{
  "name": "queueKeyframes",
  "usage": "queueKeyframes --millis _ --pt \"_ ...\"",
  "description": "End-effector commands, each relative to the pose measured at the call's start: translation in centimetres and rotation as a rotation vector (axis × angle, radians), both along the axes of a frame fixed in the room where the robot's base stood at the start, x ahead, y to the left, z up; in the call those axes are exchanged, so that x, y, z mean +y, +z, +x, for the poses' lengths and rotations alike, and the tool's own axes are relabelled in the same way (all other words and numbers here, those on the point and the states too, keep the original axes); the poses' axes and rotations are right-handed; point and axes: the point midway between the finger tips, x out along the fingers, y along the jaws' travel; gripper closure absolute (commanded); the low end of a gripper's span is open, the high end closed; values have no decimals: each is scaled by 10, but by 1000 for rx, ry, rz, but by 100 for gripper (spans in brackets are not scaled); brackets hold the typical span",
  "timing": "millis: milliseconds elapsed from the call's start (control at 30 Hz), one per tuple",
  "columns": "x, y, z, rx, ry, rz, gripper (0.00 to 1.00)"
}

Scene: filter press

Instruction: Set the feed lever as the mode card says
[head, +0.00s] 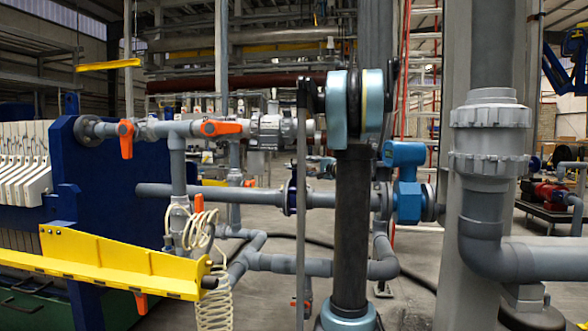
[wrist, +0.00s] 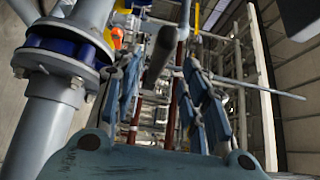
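Several orange valve levers show in the head view; I cannot tell which is the feed lever. One orange lever (head: 125,138) near the blue press plate hangs down, across its grey pipe. A second orange lever (head: 221,128) lies along the same pipe, to its right. A small orange lever (head: 198,204) stands upright lower down. I make out no mode card. In the wrist view my gripper (wrist: 163,68) appears to have its fingers apart, with nothing clearly held. An orange part (wrist: 117,38) shows beyond it, upper left. The head view does not clearly show my gripper.
The blue press plate (head: 115,165) and a yellow beam (head: 120,262) stand at left. A coiled cream hose (head: 213,300) hangs beside the beam. A blue flow meter (head: 406,185) and thick grey pipe (head: 482,220) stand at right. A flanged pipe (wrist: 50,110) is close at left in the wrist view.

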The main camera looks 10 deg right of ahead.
Motion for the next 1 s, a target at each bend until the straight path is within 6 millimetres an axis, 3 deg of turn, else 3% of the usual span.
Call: queueKeyframes --millis 400,900,1000 --pt "39 0 53 0 0 0 60" --pt "46 0 65 0 -1 0 60" --pt "46 0 64 0 -1 0 80"
